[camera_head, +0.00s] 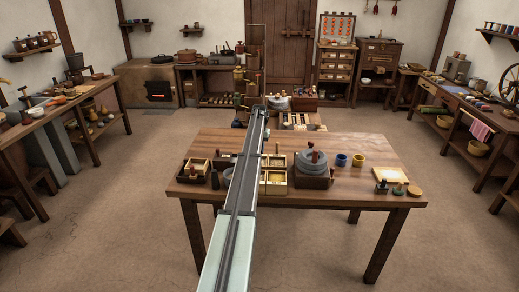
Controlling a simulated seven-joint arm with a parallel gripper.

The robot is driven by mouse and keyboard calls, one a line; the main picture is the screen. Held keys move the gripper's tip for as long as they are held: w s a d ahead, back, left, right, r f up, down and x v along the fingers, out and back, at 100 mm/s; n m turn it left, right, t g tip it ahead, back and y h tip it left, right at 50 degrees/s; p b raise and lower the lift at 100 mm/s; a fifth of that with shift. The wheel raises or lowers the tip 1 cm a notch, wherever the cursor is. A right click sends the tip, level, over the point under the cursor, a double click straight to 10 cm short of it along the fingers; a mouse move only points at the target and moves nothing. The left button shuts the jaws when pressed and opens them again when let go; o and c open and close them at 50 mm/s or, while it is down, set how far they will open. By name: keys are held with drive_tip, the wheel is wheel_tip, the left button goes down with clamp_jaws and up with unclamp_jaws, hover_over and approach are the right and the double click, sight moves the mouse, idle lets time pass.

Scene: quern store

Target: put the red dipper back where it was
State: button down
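I cannot make out a red dipper for certain in the head view. My arm runs from the bottom edge up across the work table (365,205). Its far end (262,108) lies in the picture over the dark rack and bins behind the table. My gripper's fingers cannot be told apart there, and I cannot see whether they hold anything. Several yellow-handled tools stand by the dark rack (254,50); they are too small to tell what they are. My arm hides part of the table top and some things on it.
Laden benches line both sides. The floor around the table is mostly clear.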

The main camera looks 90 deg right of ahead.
drive_tip(key=shift+f, duration=0.1)
drive_tip(key=c, duration=1)
unclamp_jaws()
drive_tip(key=shift+c, duration=0.2)
wheel_tip(320, 180, up, 12)
drive_tip(key=shift+r, duration=0.15)
